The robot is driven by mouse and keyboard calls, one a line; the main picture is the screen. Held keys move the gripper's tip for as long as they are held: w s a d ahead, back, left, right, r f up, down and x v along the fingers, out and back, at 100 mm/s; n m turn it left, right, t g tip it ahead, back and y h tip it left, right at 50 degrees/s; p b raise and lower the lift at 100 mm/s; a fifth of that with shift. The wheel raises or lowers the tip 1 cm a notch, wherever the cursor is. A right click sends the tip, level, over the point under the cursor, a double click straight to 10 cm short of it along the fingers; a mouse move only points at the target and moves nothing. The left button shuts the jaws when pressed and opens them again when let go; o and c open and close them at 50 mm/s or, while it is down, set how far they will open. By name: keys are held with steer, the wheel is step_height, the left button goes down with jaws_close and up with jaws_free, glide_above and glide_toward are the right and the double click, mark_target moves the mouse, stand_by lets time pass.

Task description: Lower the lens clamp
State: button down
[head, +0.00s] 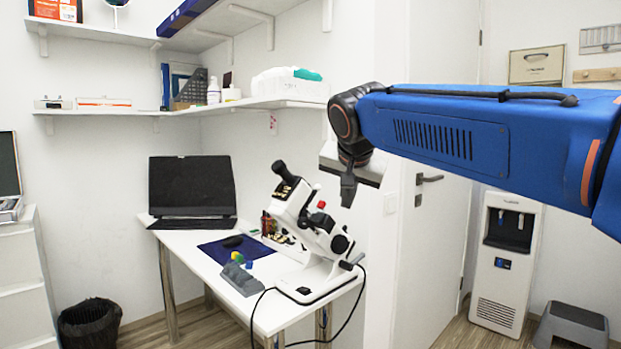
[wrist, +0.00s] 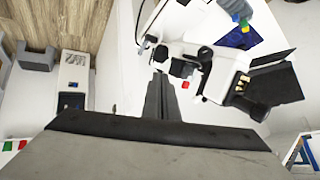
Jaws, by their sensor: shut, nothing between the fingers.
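A white and black lensmeter (head: 315,232) stands tilted on the white table, with its black eyepiece at the upper left. A small red knob (head: 321,205) sits on its upper side; a red spot (wrist: 185,85) also shows on it in the wrist view. I cannot clearly pick out the lens clamp. My gripper (head: 347,203) points down, shut and empty, just right of the lensmeter's upper part in the head view. In the wrist view my fingertips (wrist: 160,78) appear beside the lensmeter's body (wrist: 212,72); they look apart from it, but the depth is unclear.
The table (head: 262,318) also holds a laptop (head: 191,183), a dark blue mat (head: 214,250) and a grey holder (head: 241,280) with coloured pieces. A black cable hangs from the lensmeter. Shelves (head: 262,103) are on the wall behind. A water dispenser (head: 503,265) stands right.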

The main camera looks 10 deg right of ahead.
steer(key=w+a+r+m+t, duration=0.2)
steer(key=w+a+r+m, duration=0.25)
steer(key=w+r, duration=0.65)
steer(key=shift+n+h, duration=0.25)
steer(key=shift+h, duration=0.15)
steer(key=x, duration=0.9)
steer(key=shift+w, duration=0.15)
steer(key=shift+w+a+f, duration=0.25)
steer(key=shift+w+f, duration=0.05)
steer(key=shift+f, duration=0.3)
steer(key=shift+w+a+f, duration=0.2)
steer(key=shift+w+f, duration=0.15)
steer(key=shift+f, duration=0.3)
steer(key=shift+w+a+f, duration=0.25)
steer(key=shift+w+f, duration=0.05)
steer(key=shift+f, duration=0.3)
steer(key=d+f, duration=0.1)
steer(key=w+d+f, duration=0.1)
steer(key=f, duration=0.1)
steer(key=w+d+f, duration=0.1)
steer(key=shift+d+f, duration=0.25)
steer(key=shift+d, duration=0.15)
steer(key=shift+w, duration=0.1)
